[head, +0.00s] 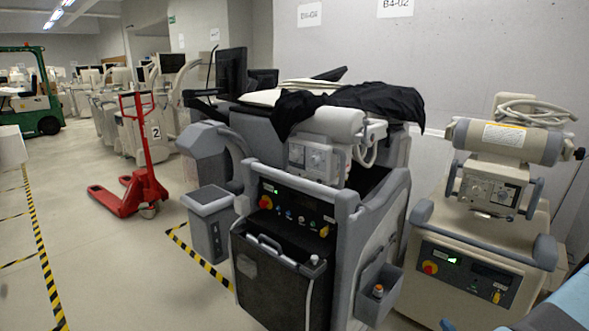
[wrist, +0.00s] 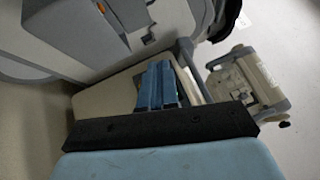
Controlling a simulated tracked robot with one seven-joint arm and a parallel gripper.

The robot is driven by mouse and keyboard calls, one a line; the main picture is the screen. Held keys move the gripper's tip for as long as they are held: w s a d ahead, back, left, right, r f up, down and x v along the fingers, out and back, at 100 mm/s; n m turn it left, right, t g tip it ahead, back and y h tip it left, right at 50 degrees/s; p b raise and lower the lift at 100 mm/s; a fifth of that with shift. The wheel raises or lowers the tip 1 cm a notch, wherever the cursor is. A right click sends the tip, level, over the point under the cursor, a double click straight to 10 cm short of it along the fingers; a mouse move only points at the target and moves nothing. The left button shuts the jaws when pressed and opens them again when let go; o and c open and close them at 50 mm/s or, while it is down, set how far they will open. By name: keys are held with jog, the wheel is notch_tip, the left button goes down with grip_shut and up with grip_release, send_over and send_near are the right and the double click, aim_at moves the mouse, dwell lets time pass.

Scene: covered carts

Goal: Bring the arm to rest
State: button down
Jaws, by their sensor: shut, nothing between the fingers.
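My gripper (wrist: 163,68) shows in the wrist view as blue fingers beyond a dark bar. The fingers are shut together with nothing between them. They point toward the beige cart, whose control box (wrist: 247,84) shows to their right. The picture does not settle how far the fingertips are from the cart. In the head view, a light-blue part of my arm shows at the lower right corner, beside the beige cart (head: 455,290).
A grey cart (head: 370,235) with a black cloth (head: 375,98) on top stands in the middle of the head view. A red pallet jack (head: 147,180) and a green forklift (head: 48,115) stand to the left. Open floor (head: 120,270) lies at the front left, with striped tape.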

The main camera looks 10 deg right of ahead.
jog(key=w+a+r+n+g+y, duration=0.2)
jog(key=a+r+n+g+y, duration=0.4)
jog(key=r, duration=0.5)
jog(key=w+a+r+n+g+y, duration=0.25)
jog(key=a+r+g, duration=0.25)
jog(key=a+r, duration=0.5)
jog(key=w+a+r+n+g+y, duration=0.25)
jog(key=a+r+n+g, duration=0.3)
jog(key=r, duration=0.55)
jog(key=s+a+r+n+g+h, duration=0.4)
jog(key=s+a+r+h, duration=0.2)
jog(key=s+a+r, duration=0.5)
jog(key=s+a+r+t+h, duration=0.1)
jog(key=s+r+t+h, duration=0.2)
jog(key=s+r, duration=0.2)
jog(key=s+a+r+n+t+h, duration=0.1)
jog(key=s+a+r+t+h, duration=0.1)
jog(key=s+r, duration=0.3)
jog(key=shift+s+a+r+t+h, duration=0.15)
jog(key=shift+a+r+t+h, duration=0.25)
jog(key=shift+r+h, duration=0.4)
